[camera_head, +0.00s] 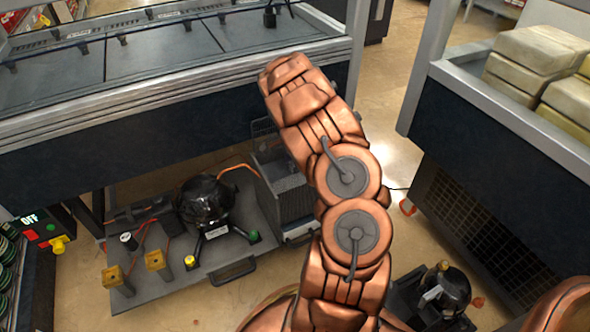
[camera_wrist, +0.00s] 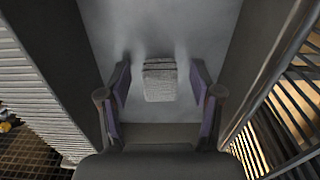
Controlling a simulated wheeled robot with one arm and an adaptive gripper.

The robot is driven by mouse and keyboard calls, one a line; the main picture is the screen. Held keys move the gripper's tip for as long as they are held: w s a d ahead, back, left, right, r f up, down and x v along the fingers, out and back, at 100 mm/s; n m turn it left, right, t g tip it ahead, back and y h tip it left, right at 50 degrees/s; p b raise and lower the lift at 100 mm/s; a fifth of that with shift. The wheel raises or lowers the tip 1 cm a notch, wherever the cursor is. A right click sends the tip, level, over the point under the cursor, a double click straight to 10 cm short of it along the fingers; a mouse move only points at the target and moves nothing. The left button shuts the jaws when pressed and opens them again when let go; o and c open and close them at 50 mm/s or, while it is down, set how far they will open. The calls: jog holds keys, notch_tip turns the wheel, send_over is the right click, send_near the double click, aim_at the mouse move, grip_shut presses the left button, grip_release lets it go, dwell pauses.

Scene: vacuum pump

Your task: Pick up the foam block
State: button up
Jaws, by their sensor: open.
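The foam block, a small light grey block with a ribbed face (camera_wrist: 159,78), shows in the wrist view in a narrow grey channel between dark walls. My gripper (camera_wrist: 160,88) is open, with one finger on each side of the block in that picture. Small gaps show between the block and both fingers. I cannot tell the depth between the fingertips and the block. In the head view my copper-coloured arm hides the gripper, and I do not make out this block there.
Ribbed panels flank the channel in the wrist view. In the head view, a compressor unit (camera_head: 205,199) with a finned box (camera_head: 293,197) sits low behind my arm. Display cases stand left (camera_head: 165,135) and right (camera_head: 490,108); the right one holds several pale blocks (camera_head: 523,52).

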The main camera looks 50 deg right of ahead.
jog(key=shift+f, duration=0.25)
jog(key=c, duration=0.9)
